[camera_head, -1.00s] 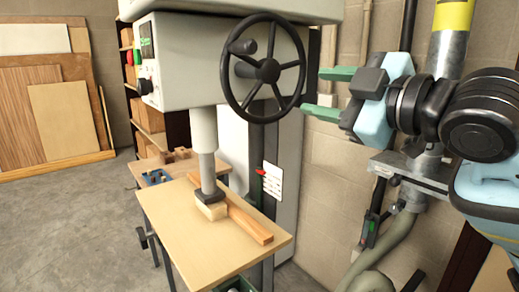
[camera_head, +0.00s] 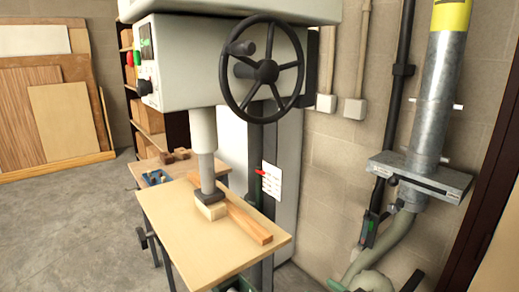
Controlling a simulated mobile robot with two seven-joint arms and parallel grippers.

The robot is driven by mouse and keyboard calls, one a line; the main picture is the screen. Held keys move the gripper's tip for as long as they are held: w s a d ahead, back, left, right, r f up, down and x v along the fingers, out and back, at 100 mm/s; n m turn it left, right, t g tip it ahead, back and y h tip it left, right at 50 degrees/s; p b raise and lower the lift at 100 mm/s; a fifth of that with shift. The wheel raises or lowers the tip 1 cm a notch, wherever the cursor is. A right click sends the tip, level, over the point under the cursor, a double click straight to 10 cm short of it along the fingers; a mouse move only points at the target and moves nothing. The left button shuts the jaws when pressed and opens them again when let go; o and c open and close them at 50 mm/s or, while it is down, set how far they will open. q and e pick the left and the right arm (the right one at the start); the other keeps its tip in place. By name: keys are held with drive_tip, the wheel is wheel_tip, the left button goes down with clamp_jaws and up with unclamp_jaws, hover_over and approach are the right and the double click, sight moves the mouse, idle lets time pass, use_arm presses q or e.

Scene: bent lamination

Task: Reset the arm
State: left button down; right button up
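Neither of my grippers nor either arm shows in the head view now. A large press machine (camera_head: 185,65) with a black handwheel (camera_head: 266,72) stands in the middle. Its grey ram (camera_head: 205,150) comes down onto a light wooden block (camera_head: 211,211) on the wooden table (camera_head: 200,255). A longer orange-brown wooden strip (camera_head: 250,224) lies on the table and runs beside or behind the block; I cannot tell whether they touch.
A metal duct (camera_head: 441,100) with a grey bracket (camera_head: 421,176) and a hose (camera_head: 385,250) stands along the right wall. Wood panels (camera_head: 45,115) lean at the back left. Bare concrete floor (camera_head: 80,230) is free at the left.

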drive_tip(key=s+d+f+m+g+h, duration=0.2)
drive_tip(key=s+d+f, duration=0.1)
drive_tip(key=s+f, duration=0.9)
drive_tip(key=s+d+f+m+g+h, duration=0.2)
drive_tip(key=s+d+f, duration=0.1)
drive_tip(key=s+f, duration=1)
drive_tip(key=shift+s+f+h, duration=0.15)
drive_tip(key=shift+s+h, duration=0.15)
drive_tip(key=shift+s, duration=0.95)
drive_tip(key=shift+a, duration=0.1)
